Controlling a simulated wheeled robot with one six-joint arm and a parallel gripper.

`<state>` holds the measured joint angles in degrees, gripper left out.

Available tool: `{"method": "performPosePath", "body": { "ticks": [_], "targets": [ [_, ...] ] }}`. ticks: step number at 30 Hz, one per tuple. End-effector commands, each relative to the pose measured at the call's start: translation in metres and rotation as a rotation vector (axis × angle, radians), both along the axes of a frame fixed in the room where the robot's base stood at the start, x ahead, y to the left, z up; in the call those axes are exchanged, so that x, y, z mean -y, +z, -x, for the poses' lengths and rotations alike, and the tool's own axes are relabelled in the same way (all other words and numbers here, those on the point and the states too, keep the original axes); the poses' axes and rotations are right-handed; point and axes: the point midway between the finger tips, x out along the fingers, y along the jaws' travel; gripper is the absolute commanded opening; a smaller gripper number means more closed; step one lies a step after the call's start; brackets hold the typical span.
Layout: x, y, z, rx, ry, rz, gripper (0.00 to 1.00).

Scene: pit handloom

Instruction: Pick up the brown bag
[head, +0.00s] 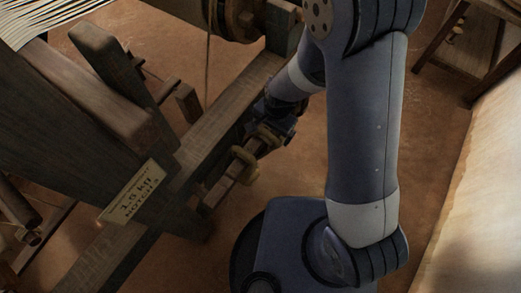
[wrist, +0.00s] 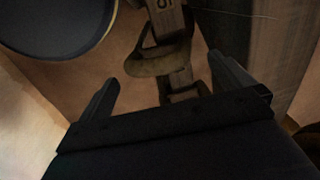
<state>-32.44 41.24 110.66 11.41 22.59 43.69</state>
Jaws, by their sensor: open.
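In the wrist view my gripper (wrist: 165,88) is open, its two dark fingers spread wide with nothing held between them. A rounded brown piece (wrist: 150,64), perhaps part of the brown bag, shows just beyond the gap between the fingers. A pale tag with dark markings (wrist: 166,16) is above it. In the head view my gripper (head: 276,122) is beside the long wooden beam, close to small yellow-brown rounded pieces (head: 244,158). I cannot tell which piece is the bag; my gripper and the dim light hide part of it.
The loom's long wooden beam (head: 222,126) runs diagonally past my gripper. A wooden stand (head: 482,52) is at the upper right, near a pale wall (head: 484,190). Brown floor (head: 440,105) is clear right of my arm.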

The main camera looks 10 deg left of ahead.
Motion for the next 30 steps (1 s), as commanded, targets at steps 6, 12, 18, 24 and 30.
{"method": "performPosePath", "body": {
  "ticks": [6, 12, 18, 24, 30],
  "targets": [
    [-0.004, -0.014, 0.0, 0.002, 0.001, -0.001, 1.0],
    [-0.011, -0.041, 0.001, 0.003, 0.001, -0.002, 1.0],
    [-0.011, -0.056, 0.001, 0.0, 0.0, 0.0, 1.0],
    [-0.009, -0.057, 0.003, -0.006, 0.001, 0.004, 1.0],
    [-0.008, -0.058, 0.004, -0.01, 0.0, 0.007, 0.87]
  ]
}}
